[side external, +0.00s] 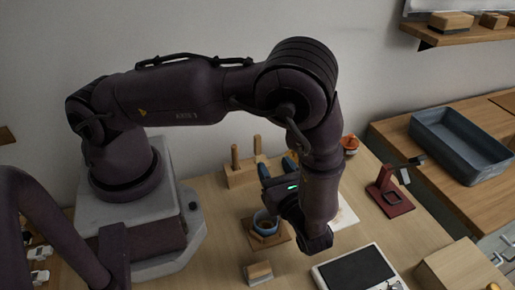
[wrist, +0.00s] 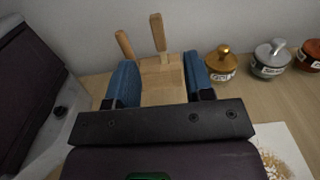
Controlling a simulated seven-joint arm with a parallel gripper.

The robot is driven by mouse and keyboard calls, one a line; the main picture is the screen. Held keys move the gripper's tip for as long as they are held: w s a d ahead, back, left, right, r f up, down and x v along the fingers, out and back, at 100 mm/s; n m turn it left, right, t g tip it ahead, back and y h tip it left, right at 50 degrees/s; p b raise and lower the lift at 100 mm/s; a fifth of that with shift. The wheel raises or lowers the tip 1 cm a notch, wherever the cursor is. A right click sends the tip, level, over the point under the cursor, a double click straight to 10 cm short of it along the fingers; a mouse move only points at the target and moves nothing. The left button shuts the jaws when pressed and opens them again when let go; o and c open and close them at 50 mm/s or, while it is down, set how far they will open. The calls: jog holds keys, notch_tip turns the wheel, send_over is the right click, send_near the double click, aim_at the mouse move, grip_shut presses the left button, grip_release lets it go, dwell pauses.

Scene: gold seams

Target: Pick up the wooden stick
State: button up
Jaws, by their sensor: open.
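Two wooden sticks stand upright in a light wooden block (side external: 240,178) near the wall. The left stick (side external: 235,157) and right stick (side external: 257,146) also show in the wrist view, the left one (wrist: 124,44) leaning a little and the right one (wrist: 158,34) nearly upright. My gripper (side external: 277,168) has blue fingers and is open and empty. In the wrist view its fingers (wrist: 161,68) frame the block, with the sticks beyond them. In the side view the fingers are just right of the block, apart from both sticks.
A blue bowl (side external: 265,222) sits on a wooden board below my gripper. Gold (wrist: 223,59), silver (wrist: 270,54) and copper (wrist: 312,55) lidded jars stand to the right. A dark red stand (side external: 388,196), a tablet-like device (side external: 355,270) and a small wooden block with a dark top (side external: 259,272) are also on the table.

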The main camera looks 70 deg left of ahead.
aim_at(259, 145)
jog(key=a, duration=0.6)
jog(key=shift+a, duration=0.3)
jog(key=shift+s+a+f, duration=0.1)
jog(key=shift+a+f, duration=0.05)
jog(key=shift+a, duration=1.2)
jog(key=shift+s+a+f, duration=0.1)
jog(key=shift+a+f, duration=0.05)
jog(key=shift+a, duration=1.2)
grip_shut()
